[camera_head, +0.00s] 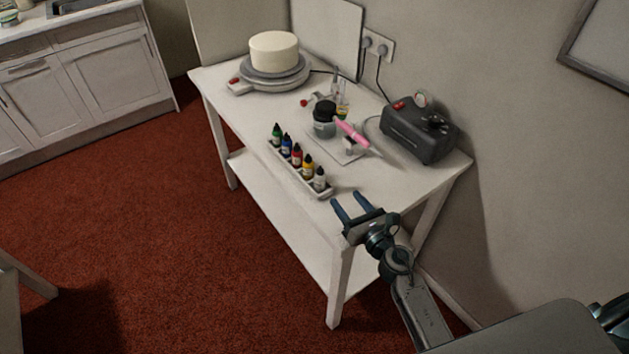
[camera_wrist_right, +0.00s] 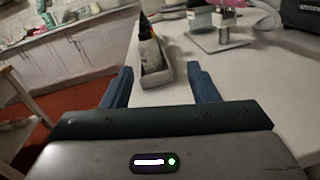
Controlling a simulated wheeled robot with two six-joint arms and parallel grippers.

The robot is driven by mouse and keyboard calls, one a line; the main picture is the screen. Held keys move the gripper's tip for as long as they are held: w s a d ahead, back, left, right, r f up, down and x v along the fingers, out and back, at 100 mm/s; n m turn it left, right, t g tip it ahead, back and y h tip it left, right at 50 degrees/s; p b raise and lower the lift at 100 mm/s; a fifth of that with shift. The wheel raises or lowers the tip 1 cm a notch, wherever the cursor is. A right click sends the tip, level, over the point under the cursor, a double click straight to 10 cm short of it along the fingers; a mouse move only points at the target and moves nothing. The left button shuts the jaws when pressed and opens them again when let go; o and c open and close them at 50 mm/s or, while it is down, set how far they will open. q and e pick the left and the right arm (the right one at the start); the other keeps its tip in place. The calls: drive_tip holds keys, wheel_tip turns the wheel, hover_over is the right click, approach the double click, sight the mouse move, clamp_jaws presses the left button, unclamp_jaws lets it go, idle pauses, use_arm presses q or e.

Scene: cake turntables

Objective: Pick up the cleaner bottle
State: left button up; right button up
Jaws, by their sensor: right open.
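A pale bottle with a dark cap (camera_head: 320,180) stands at the near end of a white rack (camera_head: 316,193) of small coloured bottles on the white table. It looks like the cleaner bottle, but its label is too small to read. In the right wrist view this bottle (camera_wrist_right: 150,52) stands upright in the rack, ahead of the fingers and slightly left of centre. My right gripper (camera_head: 348,198) is open and empty at the table's near edge, apart from the bottle. It also shows in the right wrist view (camera_wrist_right: 160,68). My left gripper is not in view.
Behind the rack are a dark-lidded jar (camera_head: 324,121) and a pink airbrush (camera_head: 352,133) on a stand. A black compressor (camera_head: 418,131) stands at the wall side. A cake (camera_head: 274,52) sits on a turntable at the far end. The table's near right corner is clear.

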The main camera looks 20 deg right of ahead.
sight(324, 181)
drive_tip(key=shift+w+a+f+n+g+y, duration=0.2)
drive_tip(key=shift+a+n+y, duration=0.25)
drive_tip(key=shift+n, duration=0.15)
drive_tip(key=shift+w+a+f+n+g+y, duration=0.15)
drive_tip(key=shift+a+n+y, duration=0.25)
drive_tip(key=shift+n, duration=0.2)
drive_tip(key=p+x, duration=0.1)
drive_tip(key=x, duration=0.4)
drive_tip(key=shift+w, duration=0.1)
drive_tip(key=p+x, duration=0.1)
drive_tip(key=x, duration=0.4)
drive_tip(key=shift+d+r, duration=0.2)
drive_tip(key=shift+w+a, duration=0.1)
drive_tip(key=shift+w, duration=0.15)
drive_tip(key=shift+s, duration=0.1)
drive_tip(key=shift+c, duration=0.8)
drive_tip(key=c, duration=0.6)
